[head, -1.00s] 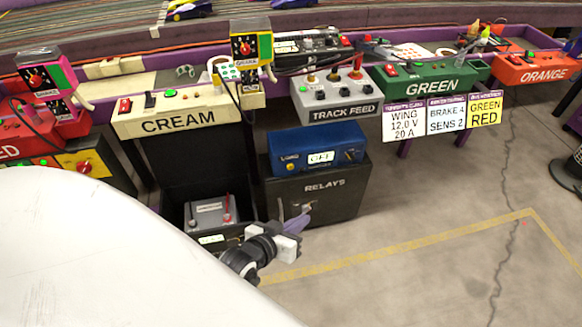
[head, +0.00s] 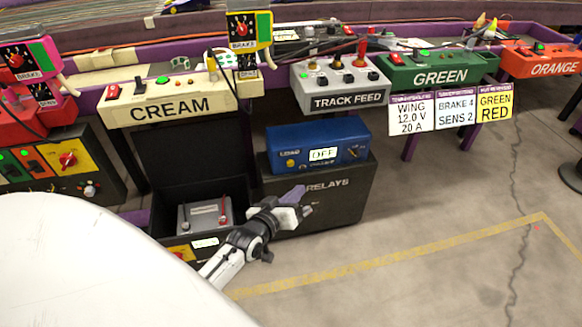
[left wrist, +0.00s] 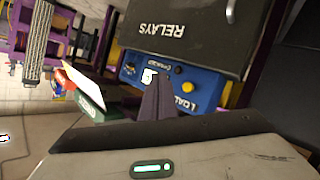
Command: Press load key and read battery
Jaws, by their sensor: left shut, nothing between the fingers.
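The blue tester (head: 330,136) sits on the black RELAYS box (head: 345,205), and its small screen (head: 322,154) reads OFF. A yellow key (head: 290,162) is on its front left, by a label that seems to read LOAD. In the left wrist view the tester (left wrist: 205,78) is upside down, with LOAD legible by the yellow key (left wrist: 188,87). My left gripper (head: 300,203) is shut and empty before the RELAYS box, below the key. My right gripper is out of view.
The CREAM panel (head: 170,112), TRACK FEED box (head: 345,102) and GREEN panel (head: 440,77) line the bench above. Three sign cards (head: 455,110) hang under GREEN. A white curved surface fills the lower left. Floor at right is clear, with a yellow line (head: 400,255).

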